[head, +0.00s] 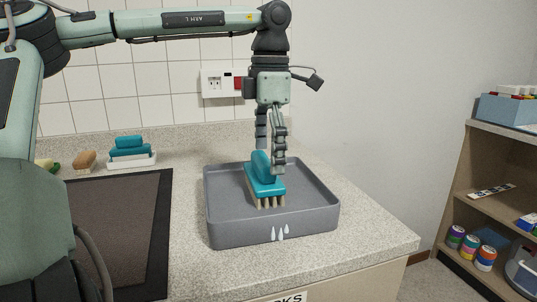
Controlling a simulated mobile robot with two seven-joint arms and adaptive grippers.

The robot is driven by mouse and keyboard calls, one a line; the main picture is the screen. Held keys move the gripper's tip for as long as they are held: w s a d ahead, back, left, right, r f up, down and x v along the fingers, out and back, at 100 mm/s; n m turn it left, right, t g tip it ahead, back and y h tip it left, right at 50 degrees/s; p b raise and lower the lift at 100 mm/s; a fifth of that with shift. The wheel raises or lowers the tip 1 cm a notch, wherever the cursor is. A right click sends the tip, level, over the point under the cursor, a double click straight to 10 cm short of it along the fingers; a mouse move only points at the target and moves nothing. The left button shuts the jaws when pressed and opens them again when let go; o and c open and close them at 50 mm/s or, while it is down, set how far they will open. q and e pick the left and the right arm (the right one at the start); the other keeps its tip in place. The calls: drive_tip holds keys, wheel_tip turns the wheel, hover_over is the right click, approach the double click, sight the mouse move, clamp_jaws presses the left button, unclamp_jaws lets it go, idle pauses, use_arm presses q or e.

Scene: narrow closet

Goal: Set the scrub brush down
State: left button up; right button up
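A teal scrub brush (264,182) with pale bristles pointing down is inside the grey tray (230,232), which has white drop marks on its front. My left gripper (270,160) points straight down over the tray, its fingers on either side of the brush's raised handle. The gripper looks shut on the handle, and the far finger is partly hidden behind it. The brush is upright, and its bristles are at or just above the tray floor; I cannot tell if they touch. My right gripper is not in view.
Another teal brush-like item (130,146) sits in a white dish (133,163) at the back left, beside a brown item (85,160). A dark mat (130,215) lies left of the tray. Shelves (480,200) with cans stand right. A wall socket (215,84) is behind the arm.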

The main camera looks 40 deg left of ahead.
use_arm(q)
drive_tip(key=shift+r, duration=0.1)
wheel_tip(320, 180, up, 12)
idle(0.6)
drive_tip(key=shift+w, duration=0.1)
